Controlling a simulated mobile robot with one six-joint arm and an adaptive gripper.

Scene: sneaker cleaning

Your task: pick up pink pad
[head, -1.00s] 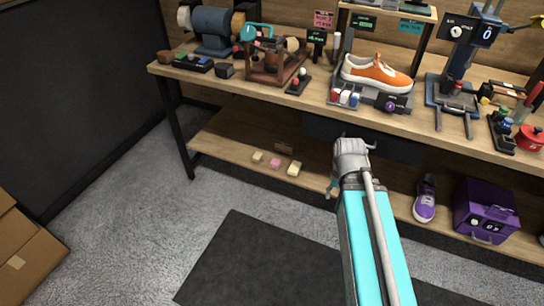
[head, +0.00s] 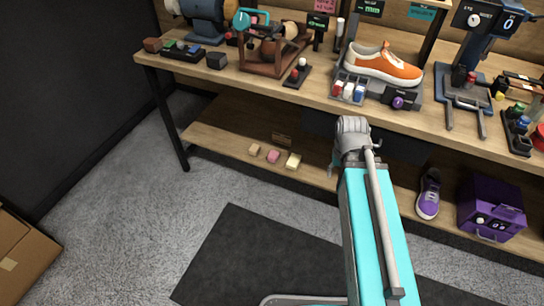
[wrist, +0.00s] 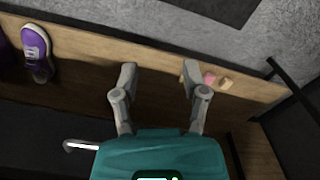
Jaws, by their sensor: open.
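The pink pad (head: 273,156) lies on the lower wooden shelf in the head view, between a tan pad (head: 254,149) and a cream pad (head: 293,161). In the wrist view the pink pad (wrist: 209,78) shows just right of the right finger, with the tan pad (wrist: 225,83) beyond it. The cream pad is mostly hidden behind that finger there. My gripper (wrist: 160,72) is open, with nothing between its fingers. In the head view my arm hides most of the gripper; it is right of the pads.
The lower shelf (head: 225,138) lies under the workbench top (head: 230,78), which limits room above. A purple sneaker (head: 428,195) and a purple box (head: 490,208) stand to the right on the shelf. A bench leg (head: 168,125) is at left.

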